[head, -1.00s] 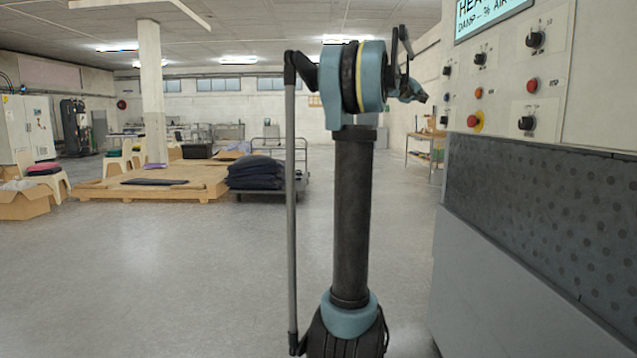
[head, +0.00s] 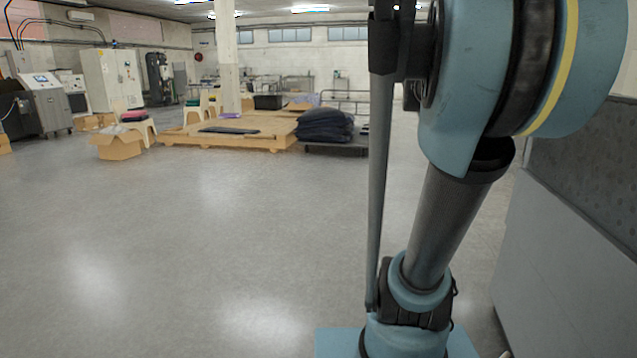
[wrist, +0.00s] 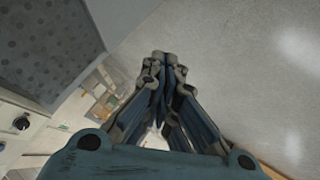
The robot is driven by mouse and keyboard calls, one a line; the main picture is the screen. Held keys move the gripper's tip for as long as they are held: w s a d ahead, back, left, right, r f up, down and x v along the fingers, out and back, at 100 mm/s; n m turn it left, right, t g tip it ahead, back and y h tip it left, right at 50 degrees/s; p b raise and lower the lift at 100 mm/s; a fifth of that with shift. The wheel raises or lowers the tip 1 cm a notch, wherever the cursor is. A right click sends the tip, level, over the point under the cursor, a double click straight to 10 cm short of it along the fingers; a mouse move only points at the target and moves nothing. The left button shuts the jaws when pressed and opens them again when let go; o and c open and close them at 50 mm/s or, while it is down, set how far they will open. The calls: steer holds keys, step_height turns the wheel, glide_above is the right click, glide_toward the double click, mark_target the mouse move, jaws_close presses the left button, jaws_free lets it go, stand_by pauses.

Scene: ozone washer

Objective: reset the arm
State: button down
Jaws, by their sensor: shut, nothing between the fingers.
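My gripper (wrist: 163,62) shows in the wrist view, with its fingers together at the tips and nothing between them. It is over open space, with grey floor to its right and the grey machine to its left. In the head view my arm stands at the right of the picture, folded up close to the camera. My gripper is not visible in the head view.
The grey machine (head: 570,240) with a dotted dark panel stands close at the right; its knob panel (wrist: 22,122) shows in the wrist view. A wooden platform (head: 270,142), a cart with dark folded cloth (head: 325,125) and a cardboard box (head: 118,146) stand farther back. The floor ahead is clear.

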steer(key=s+a+f+n+g+y, duration=0.1)
steer(key=s+a+f+y, duration=0.2)
steer(key=s+a+f, duration=0.7)
steer(key=s+a+f+n+g+y, duration=0.2)
steer(key=s+a+f+y, duration=0.2)
steer(key=s+a+f, duration=0.6)
step_height(320, 180, down, 6)
steer(key=shift+s+a+f, duration=0.1)
steer(key=shift+s+a, duration=0.15)
steer(key=shift+s, duration=0.25)
